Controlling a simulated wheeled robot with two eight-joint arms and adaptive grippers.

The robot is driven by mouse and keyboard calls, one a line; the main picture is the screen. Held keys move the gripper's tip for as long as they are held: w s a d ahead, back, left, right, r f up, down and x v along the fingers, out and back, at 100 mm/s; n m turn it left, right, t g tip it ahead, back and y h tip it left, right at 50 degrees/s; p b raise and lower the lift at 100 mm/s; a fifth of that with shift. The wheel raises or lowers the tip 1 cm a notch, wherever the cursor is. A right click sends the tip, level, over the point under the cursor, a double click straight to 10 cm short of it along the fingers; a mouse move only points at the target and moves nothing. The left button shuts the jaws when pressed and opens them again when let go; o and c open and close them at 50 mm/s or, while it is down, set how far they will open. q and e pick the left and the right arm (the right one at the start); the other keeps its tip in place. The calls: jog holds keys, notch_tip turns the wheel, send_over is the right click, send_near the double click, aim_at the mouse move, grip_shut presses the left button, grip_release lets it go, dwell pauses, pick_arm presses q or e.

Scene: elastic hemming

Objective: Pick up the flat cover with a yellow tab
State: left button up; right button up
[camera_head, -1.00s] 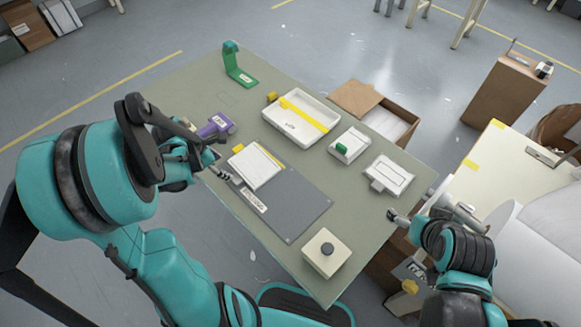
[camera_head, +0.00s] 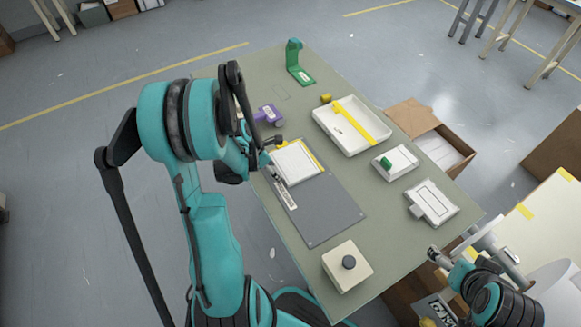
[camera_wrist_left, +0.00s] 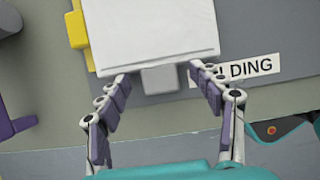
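The flat white cover (camera_head: 297,163) lies on a dark grey board (camera_head: 323,213) on the table. A yellow strip shows along its far edge, and a yellow tab (camera_wrist_left: 77,28) shows at its left in the left wrist view. There the cover (camera_wrist_left: 150,25) has a small grey block (camera_wrist_left: 160,80) at its near edge. My left gripper (camera_wrist_left: 160,88) is open, with its fingers apart on either side of that block, close to the cover's edge. Whether they touch it is unclear. My right gripper (camera_head: 436,257) is away at the table's right edge, too small to read.
A purple item (camera_head: 268,115) and a green stand (camera_head: 299,65) are beyond the cover. A white tray (camera_head: 350,126) with a yellow bar, a white block with a green part (camera_head: 395,163), a white plate (camera_head: 432,203) and a button box (camera_head: 347,265) stand around the board.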

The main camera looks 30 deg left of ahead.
pick_arm(q)
jog(key=shift+r, duration=0.1)
jog(key=c, duration=1.1)
jog(key=shift+c, duration=0.2)
